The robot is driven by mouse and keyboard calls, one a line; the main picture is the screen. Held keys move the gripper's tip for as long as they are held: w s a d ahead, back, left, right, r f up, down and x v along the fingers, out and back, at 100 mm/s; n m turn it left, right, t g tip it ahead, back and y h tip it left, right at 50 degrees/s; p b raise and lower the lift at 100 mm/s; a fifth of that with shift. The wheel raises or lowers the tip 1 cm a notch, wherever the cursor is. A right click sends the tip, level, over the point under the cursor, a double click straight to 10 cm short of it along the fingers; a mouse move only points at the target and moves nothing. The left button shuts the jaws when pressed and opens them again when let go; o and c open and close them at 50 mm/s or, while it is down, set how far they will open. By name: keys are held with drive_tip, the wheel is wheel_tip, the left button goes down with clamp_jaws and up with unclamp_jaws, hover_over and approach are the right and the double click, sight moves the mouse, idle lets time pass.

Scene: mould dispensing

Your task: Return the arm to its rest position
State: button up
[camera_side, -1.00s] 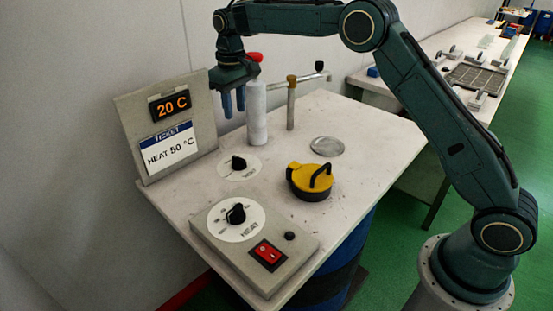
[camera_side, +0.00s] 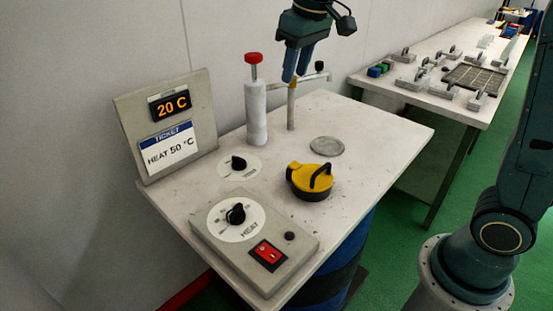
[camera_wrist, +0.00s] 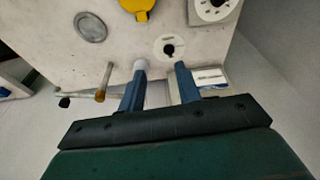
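My gripper (camera_side: 297,64) hangs above the far part of the table, in front of the brass-topped post (camera_side: 291,105) in the side view. In the wrist view my gripper (camera_wrist: 160,78) shows two blue fingers spread apart with nothing held between them. The white cylinder with a red knob (camera_side: 256,112) stands upright to the left of the post, apart from the fingers.
The table (camera_side: 385,130) holds a yellow-lidded cap (camera_side: 310,181), a metal disc (camera_side: 327,146), a dial (camera_side: 239,166) and a heater box (camera_side: 255,235) with a red switch. A display panel reads 20 C (camera_side: 170,105). A second bench (camera_side: 410,62) stands behind right.

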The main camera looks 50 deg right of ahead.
drive_tip(key=s+f+t, duration=0.1)
drive_tip(key=s+f, duration=0.1)
drive_tip(key=s, duration=1)
drive_tip(key=s+d+f+m+t, duration=0.1)
drive_tip(key=s+f+t, duration=0.1)
drive_tip(key=s, duration=1)
drive_tip(key=shift+d+f, duration=0.25)
drive_tip(key=shift+f, duration=0.4)
